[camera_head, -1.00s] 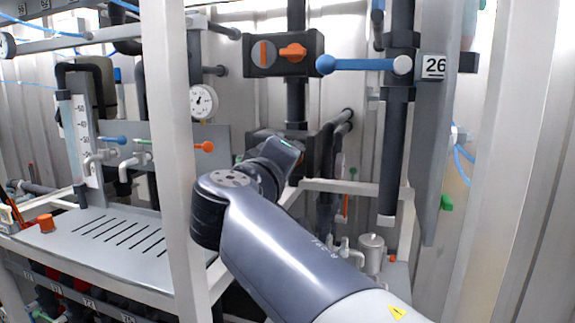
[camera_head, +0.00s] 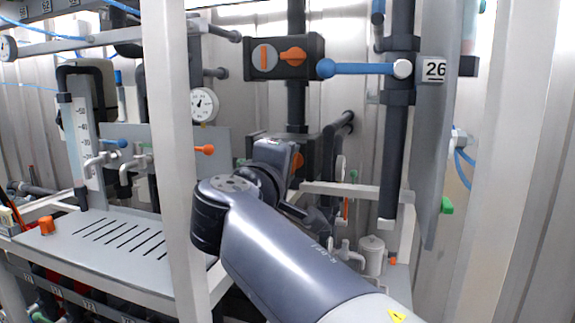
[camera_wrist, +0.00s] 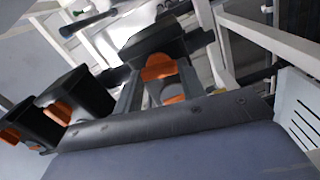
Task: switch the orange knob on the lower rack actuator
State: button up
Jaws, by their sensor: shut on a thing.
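The lower rack actuator (camera_head: 313,150) is a black box on the dark vertical pipe, partly hidden behind my wrist in the head view. A bit of its orange knob (camera_head: 297,161) shows just right of my wrist. In the wrist view, my gripper (camera_wrist: 161,76) has its two grey fingers on either side of an orange knob (camera_wrist: 158,66) on a black box (camera_wrist: 150,45). The fingers are shut on this knob. My fingers are hidden in the head view. The upper actuator (camera_head: 312,45) has an orange handle (camera_head: 293,56) lying sideways.
A blue-handled valve (camera_head: 360,68) sits right of the upper actuator, beside the panel marked 26 (camera_head: 433,70). A white frame post (camera_head: 168,130) stands left of my arm. A pressure gauge (camera_head: 203,104) and a slotted grey tray (camera_head: 115,240) are at left.

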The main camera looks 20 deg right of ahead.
jog(key=o, duration=1)
jog(key=b+v, duration=0.2)
jog(key=v, duration=0.9)
jog(key=shift+w, duration=0.1)
jog(key=p+x, duration=0.2)
jog(key=x, duration=0.8)
jog(key=shift+w+d, duration=0.3)
